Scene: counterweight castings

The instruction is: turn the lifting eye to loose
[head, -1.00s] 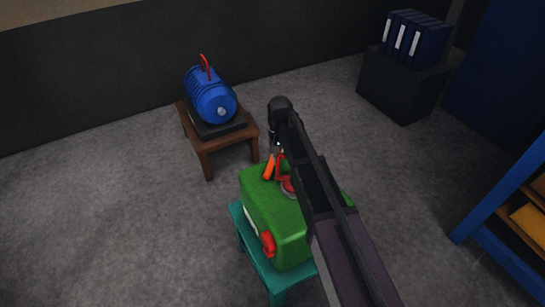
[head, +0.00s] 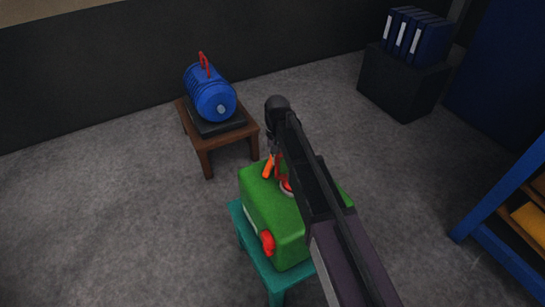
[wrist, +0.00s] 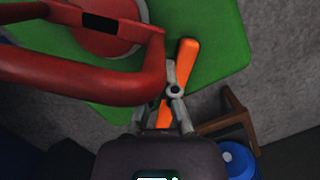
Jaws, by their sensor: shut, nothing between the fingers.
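The lifting eye is a red ring standing on a round red base (wrist: 105,35) on top of the green casting (wrist: 225,45). The ring fills the upper left of the wrist view. In the head view the green casting (head: 268,212) sits on a teal stand, and the eye (head: 286,187) is mostly hidden by my arm. My gripper (wrist: 174,90) is shut and empty, to the right of the ring. An orange bar (wrist: 188,60) passes behind the fingertips; I cannot tell whether they touch it. A red fitting (head: 267,242) shows on the casting's side.
A blue ribbed motor-like casting (head: 210,95) with a red loop sits on a brown stool (head: 205,145). A dark block (head: 405,85) with blue binders stands at the back right. A blue shelf (head: 495,210) is at the right edge. The floor at left is clear.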

